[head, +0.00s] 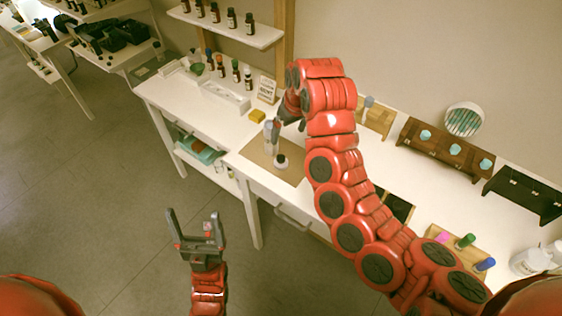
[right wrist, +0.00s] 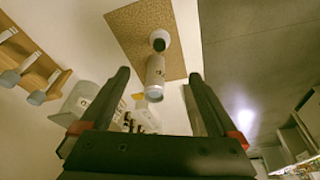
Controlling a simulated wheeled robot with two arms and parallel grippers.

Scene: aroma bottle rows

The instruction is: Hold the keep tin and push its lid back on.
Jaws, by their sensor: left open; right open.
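A pale grey cylinder (head: 268,133), apparently the keep tin, stands on the brown cork mat (head: 259,160). A small white round piece with a dark top (head: 281,161) is beside it, nearer the table's front; I cannot tell whether it is the lid. In the right wrist view the cylinder (right wrist: 155,75) shows between my fingertips, farther off, with the dark-topped piece (right wrist: 160,42) beyond it. My right gripper (head: 288,124) is open and empty, close to the cylinder in the head view. My left gripper (head: 193,218) is open and empty, over the floor before the table.
A wooden rack with blue-topped items (head: 440,147) stands to the right. My right arm hides part of the table.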

